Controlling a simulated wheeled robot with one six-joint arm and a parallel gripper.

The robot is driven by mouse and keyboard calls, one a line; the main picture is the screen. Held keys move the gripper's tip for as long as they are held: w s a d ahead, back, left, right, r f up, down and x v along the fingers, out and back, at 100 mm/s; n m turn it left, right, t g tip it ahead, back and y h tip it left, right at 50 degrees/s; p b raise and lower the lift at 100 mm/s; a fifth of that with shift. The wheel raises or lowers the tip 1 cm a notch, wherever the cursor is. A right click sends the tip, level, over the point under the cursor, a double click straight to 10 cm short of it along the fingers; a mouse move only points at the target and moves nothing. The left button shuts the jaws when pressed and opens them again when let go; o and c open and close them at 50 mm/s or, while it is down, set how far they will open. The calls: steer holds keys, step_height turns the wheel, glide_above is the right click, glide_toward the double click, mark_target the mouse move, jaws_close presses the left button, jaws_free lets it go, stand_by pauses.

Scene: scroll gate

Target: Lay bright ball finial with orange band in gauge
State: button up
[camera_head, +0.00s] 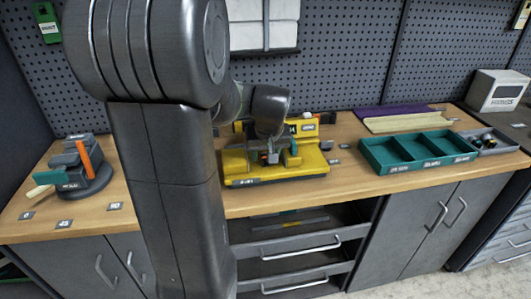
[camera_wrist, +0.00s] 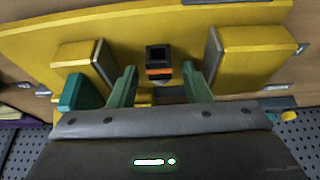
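The yellow gauge (camera_head: 290,171) stands on the bench below my gripper; its yellow plate and blocks fill much of the wrist view (camera_wrist: 150,38). A small piece with a dark square end and an orange band (camera_wrist: 158,70) sits between the gauge's two blocks; it looks like the finial, but no bright ball shows. My gripper (camera_wrist: 160,75) has its two green fingers on either side of this piece, with a visible gap to each. In the head view my gripper (camera_head: 270,157) is low over the gauge, and my arm hides part of it.
A teal tray (camera_head: 415,165) with three compartments stands to the right, with a small grey tray (camera_head: 505,147) holding dark pieces beside it. Purple and pale strips (camera_head: 410,124) lie behind. A grey fixture with an orange part (camera_head: 82,170) stands at the left. The front bench edge is mostly clear.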

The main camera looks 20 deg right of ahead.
steer(key=shift+r, duration=0.1)
steer(key=v, duration=1.3)
steer(key=shift+s+r, duration=0.2)
steer(key=shift+r, duration=0.05)
